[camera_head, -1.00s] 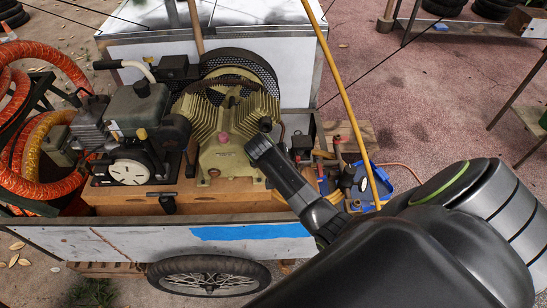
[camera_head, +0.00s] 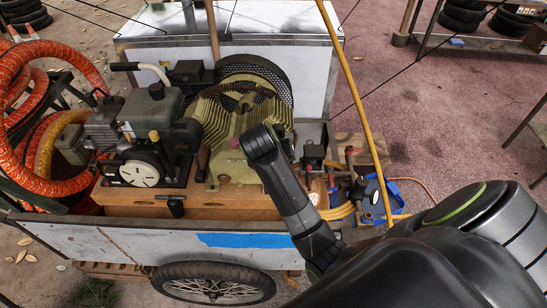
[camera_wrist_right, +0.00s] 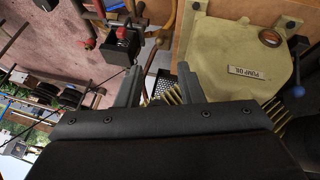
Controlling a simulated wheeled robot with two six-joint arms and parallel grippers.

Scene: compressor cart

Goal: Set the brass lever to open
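I cannot make out a brass lever for certain in either view. In the head view a small cluster of valves and fittings (camera_head: 345,180) sits right of the compressor, partly behind my right arm. The tan compressor pump (camera_head: 222,120) stands on the cart; its casing labelled PUMP OIL (camera_wrist_right: 240,55) fills the upper right of the right wrist view. My right gripper (camera_wrist_right: 158,85) shows there with two grey fingers apart and nothing between them, below the casing's left side. In the head view my right arm hides this gripper. My left gripper is not in view.
The wrist view shows a black box with a red button (camera_wrist_right: 122,38) and a blue knob (camera_wrist_right: 298,91). The cart's side panel (camera_head: 120,245) fronts the compressor. Orange hose (camera_head: 50,180) lies left; a yellow pole (camera_head: 352,85) and blue tray (camera_head: 375,195) are right.

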